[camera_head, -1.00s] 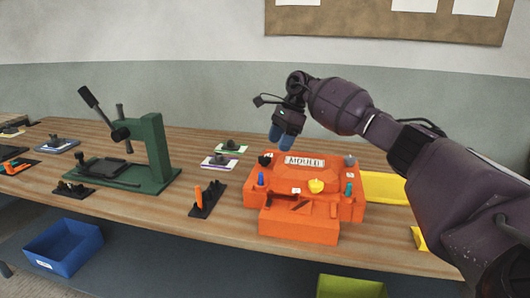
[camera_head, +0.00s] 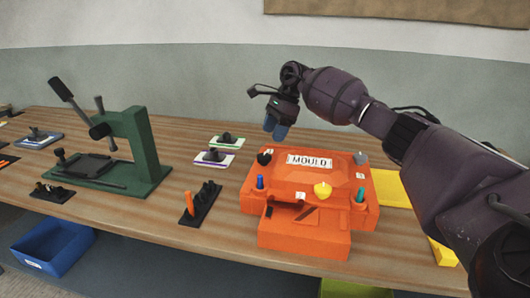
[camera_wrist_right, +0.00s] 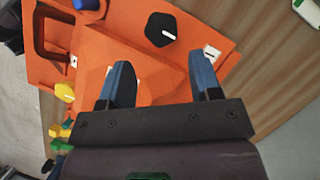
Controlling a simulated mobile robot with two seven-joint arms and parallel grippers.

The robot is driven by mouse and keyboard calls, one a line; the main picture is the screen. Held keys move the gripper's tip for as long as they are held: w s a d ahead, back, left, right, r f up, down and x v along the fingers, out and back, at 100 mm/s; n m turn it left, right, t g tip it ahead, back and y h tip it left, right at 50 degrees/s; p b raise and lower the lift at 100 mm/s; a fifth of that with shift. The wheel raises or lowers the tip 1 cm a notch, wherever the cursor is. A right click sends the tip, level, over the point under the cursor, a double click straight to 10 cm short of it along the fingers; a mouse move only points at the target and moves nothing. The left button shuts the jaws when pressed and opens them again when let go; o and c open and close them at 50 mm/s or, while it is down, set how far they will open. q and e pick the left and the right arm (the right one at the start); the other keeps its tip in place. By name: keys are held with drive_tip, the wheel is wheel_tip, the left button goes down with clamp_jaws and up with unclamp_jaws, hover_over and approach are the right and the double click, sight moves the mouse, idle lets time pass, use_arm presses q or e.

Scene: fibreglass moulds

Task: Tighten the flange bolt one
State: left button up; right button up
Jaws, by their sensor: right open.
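The orange mould (camera_head: 300,238) with a "MOULD" plate stands on the bench. A black knob (camera_head: 264,157) sits at its back left corner, and a grey knob (camera_head: 360,158) at its back right. No readable mark tells me which is flange bolt one. My right gripper (camera_head: 275,130) is above the back left corner, over the black knob, with its blue-tipped fingers pointing down. In the right wrist view the gripper (camera_wrist_right: 163,75) is open and empty, and the black knob (camera_wrist_right: 174,28) with a white mark lies beyond the fingertips, not between them. My left gripper is out of view.
A green press (camera_head: 145,145) stands left. Black holders (camera_head: 200,205) and small trays (camera_head: 226,141) lie between. A blue bin (camera_head: 52,245) is below the bench.

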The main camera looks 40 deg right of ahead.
sight(264, 156)
drive_tip(key=x, duration=0.6)
drive_tip(key=shift+w+a+f, duration=0.1)
drive_tip(key=shift+a+f, duration=0.05)
drive_tip(key=shift+f, duration=0.15)
drive_tip(key=shift+a+f, duration=0.2)
drive_tip(key=shift+f, duration=0.25)
drive_tip(key=shift+c, duration=0.3)
drive_tip(key=c, duration=0.6)
drive_tip(key=shift+m, duration=0.3)
